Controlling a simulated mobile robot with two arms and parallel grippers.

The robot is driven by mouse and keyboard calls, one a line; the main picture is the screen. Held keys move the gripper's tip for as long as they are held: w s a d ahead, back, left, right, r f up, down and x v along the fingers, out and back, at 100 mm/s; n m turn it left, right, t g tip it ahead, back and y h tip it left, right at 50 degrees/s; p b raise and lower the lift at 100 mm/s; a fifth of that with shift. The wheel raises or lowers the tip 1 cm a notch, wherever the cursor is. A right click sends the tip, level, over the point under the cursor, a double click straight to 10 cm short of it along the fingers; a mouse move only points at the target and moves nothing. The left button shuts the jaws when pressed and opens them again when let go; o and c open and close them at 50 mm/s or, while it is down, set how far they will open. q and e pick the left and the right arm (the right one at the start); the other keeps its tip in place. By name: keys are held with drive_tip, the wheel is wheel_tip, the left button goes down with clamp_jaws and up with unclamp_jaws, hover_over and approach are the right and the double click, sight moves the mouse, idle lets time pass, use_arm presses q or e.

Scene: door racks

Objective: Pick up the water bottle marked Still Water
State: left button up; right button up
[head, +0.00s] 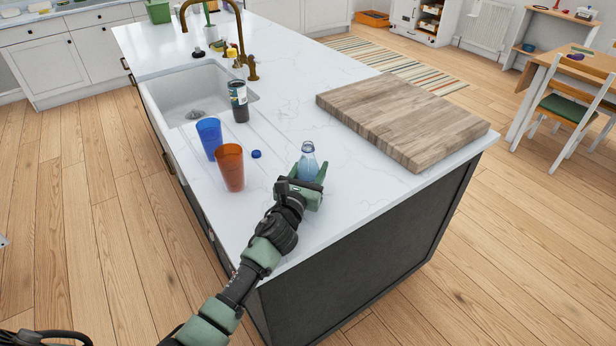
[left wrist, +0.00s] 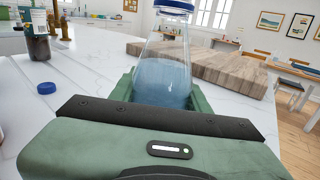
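A clear bottle with bluish contents (head: 308,162) stands upright near the front edge of the white island counter. The bottle's base is hidden behind the gripper. My right gripper is in neither view.
An orange cup (head: 230,167), a blue cup (head: 209,138), a blue cap (head: 256,154) and a dark bottle (head: 239,102) stand left of the gripper. A sink (head: 170,100) lies behind them. A thick wooden board (head: 400,118) is to the right. Clear counter surrounds the bottle.

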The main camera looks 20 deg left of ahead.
use_arm(q)
clamp_jaws()
drive_tip(key=shift+r, duration=0.2)
drive_tip(key=shift+r, duration=0.35)
drive_tip(key=shift+r+p, duration=0.5)
drive_tip(key=shift+r, duration=0.4)
wheel_tip(320, 180, up, 17)
drive_tip(key=p, duration=0.2)
drive_tip(key=shift+r, duration=0.1)
idle(0.4)
